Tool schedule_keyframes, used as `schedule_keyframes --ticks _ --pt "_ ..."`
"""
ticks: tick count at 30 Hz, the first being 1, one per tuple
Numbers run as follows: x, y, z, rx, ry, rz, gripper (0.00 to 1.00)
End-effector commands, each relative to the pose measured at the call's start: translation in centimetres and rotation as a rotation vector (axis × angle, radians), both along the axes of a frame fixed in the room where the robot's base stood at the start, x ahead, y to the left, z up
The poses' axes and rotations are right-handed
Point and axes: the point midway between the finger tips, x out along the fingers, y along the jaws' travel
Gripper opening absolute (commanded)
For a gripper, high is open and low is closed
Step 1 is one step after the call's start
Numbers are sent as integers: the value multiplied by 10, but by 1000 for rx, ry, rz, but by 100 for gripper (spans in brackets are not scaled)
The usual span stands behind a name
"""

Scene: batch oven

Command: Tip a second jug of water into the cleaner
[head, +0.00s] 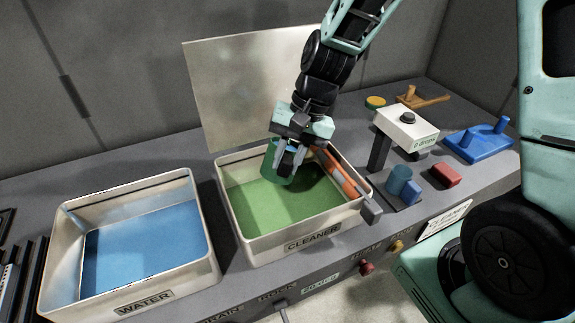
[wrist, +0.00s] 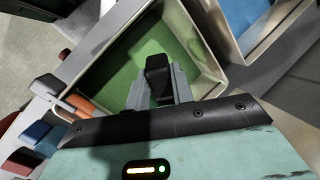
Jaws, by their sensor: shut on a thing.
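The cleaner bin (head: 232,216) is a cream open box labelled CLEANER, with green liquid (head: 265,205) inside. My gripper (head: 288,168) is over this bin, shut on a teal-green jug (head: 274,158). The jug shows beside the fingers, above the green liquid; its mouth and what is in it are hard to make out. In the wrist view my gripper (wrist: 157,90) closes on a dark block (wrist: 157,68), which looks like the jug's handle, with the green liquid beyond. The water bin (head: 70,262), labelled WATER, holds blue liquid (head: 150,245) to the left.
A tool with an orange handle (head: 340,174) lies across the cleaner bin's right side. A dropper stand (head: 407,125), a blue cup (head: 399,180), a red block (head: 446,174) and a blue tray (head: 480,140) stand to the right. A metal panel (head: 240,85) rises behind.

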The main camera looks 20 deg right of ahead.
Motion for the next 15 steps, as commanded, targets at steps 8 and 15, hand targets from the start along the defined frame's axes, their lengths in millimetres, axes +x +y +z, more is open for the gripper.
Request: schedule_keyframes --ticks 8,15 --pt "2 -4 4 196 70 -9 0" --pt "5 -12 15 526 186 -10 0"
